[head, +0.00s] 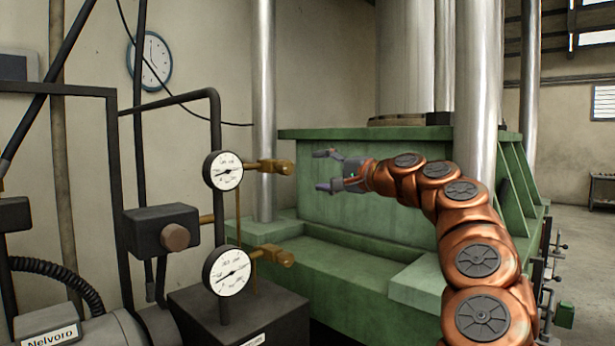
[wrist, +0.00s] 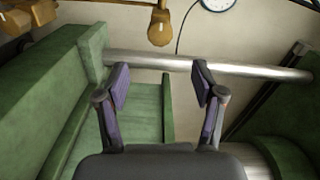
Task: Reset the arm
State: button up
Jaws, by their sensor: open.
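My gripper (head: 322,170) is at the end of my copper-coloured arm, which reaches in from the right in the head view. Its two fingers are spread apart and point left. In the wrist view my gripper (wrist: 160,85) shows both fingers with purplish pads and nothing between them. It is in front of the green machine block (head: 350,205) and to the right of the upper brass fitting (head: 268,167), apart from it by a gap in the picture.
Two round gauges, upper (head: 223,171) and lower (head: 226,270), stand left of my gripper. A lower brass fitting (head: 272,256) and a dark box with a knob (head: 163,229) are nearby. A metal column (head: 262,100) stands behind. A clock (head: 150,62) hangs on the wall.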

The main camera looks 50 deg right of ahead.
jog(key=w+a+f+n+g+y, duration=0.2)
jog(key=w+a+n+y, duration=0.15)
jog(key=a, duration=0.85)
jog(key=w+a+f+n+g+y, duration=0.2)
jog(key=w+a+n+g, duration=0.15)
jog(key=a, duration=0.95)
jog(key=s+a+f+n+g+p, duration=0.1)
jog(key=s+a+f+n+g, duration=0.15)
jog(key=a+f, duration=0.4)
jog(key=s+a+f+n+g+p, duration=0.1)
jog(key=s+a+f+n+g, duration=0.2)
jog(key=a, duration=0.6)
jog(key=s+a+f+n+g+h, duration=0.1)
jog(key=s+a+f+g, duration=0.1)
jog(key=s+a+f, duration=0.4)
jog(key=s+a+f+n+g, duration=0.1)
jog(key=s+f+n, duration=0.15)
jog(key=f, duration=0.55)
jog(key=s+d+f+g+h, duration=0.2)
jog(key=s+f+g, duration=0.1)
jog(key=s+f, duration=0.4)
jog(key=s+d+f+g+h, duration=0.1)
jog(key=s+f+g+h, duration=0.1)
jog(key=s+f, duration=0.5)
jog(key=s+p, duration=0.1)
jog(key=s, duration=0.3)
jog(key=shift+s+d+n+g, duration=0.3)
jog(key=shift+s+d+g, duration=0.05)
jog(key=shift+s+g, duration=0.05)
